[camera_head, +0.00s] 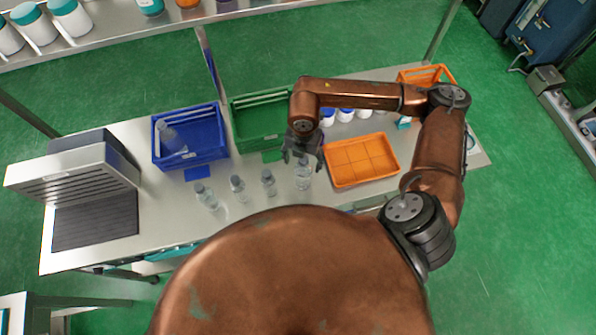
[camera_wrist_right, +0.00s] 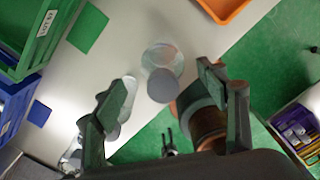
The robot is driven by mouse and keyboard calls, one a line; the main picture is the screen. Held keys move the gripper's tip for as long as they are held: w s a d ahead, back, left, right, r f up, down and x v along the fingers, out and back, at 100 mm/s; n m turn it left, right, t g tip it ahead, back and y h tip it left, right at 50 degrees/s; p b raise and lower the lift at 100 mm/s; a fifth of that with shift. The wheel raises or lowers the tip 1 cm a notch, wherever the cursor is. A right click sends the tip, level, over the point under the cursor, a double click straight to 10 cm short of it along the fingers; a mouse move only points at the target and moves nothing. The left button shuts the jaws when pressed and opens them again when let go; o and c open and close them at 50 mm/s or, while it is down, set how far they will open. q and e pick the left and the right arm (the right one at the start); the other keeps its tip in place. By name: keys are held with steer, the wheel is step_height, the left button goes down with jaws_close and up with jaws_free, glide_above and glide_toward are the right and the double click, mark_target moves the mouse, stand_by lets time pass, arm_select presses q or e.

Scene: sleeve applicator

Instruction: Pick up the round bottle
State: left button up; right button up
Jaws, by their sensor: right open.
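Several clear bottles with grey caps stand in a row on the steel table. The rightmost bottle (camera_head: 303,177) looks the widest, and its outline is round from above in the right wrist view (camera_wrist_right: 162,57). I take it as the round bottle. My right gripper (camera_head: 303,158) is open and empty, just above and behind this bottle in the head view. In the right wrist view the bottle appears between and beyond the two fingers, with no visible contact. A neighbouring bottle (camera_head: 268,181) stands to its left, partly hidden by a finger in the wrist view. My left gripper is not in view.
An orange divided tray (camera_head: 361,184) lies right of the bottles. A blue crate (camera_head: 222,152) holding a clear bottle (camera_head: 168,137) and a green crate (camera_head: 240,125) stand behind. White bottles (camera_head: 345,115) stand near my right forearm. A grey machine (camera_head: 75,180) is at left.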

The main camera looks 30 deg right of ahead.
steer(key=shift+w+f, duration=0.2)
steer(key=shift+f, duration=1.75)
steer(key=f, duration=0.1)
steer(key=f+p, duration=0.1)
steer(key=f, duration=0.3)
steer(key=shift+s+d+p, duration=0.2)
steer(key=shift+s+p, duration=0.05)
steer(key=shift+p, duration=0.05)
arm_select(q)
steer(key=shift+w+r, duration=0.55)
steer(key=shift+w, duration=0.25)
arm_select(e)
steer(key=shift+c, duration=0.3)
steer(key=shift+r, duration=0.1)
steer(key=c, duration=1.7)
steer(key=shift+r, duration=0.1)
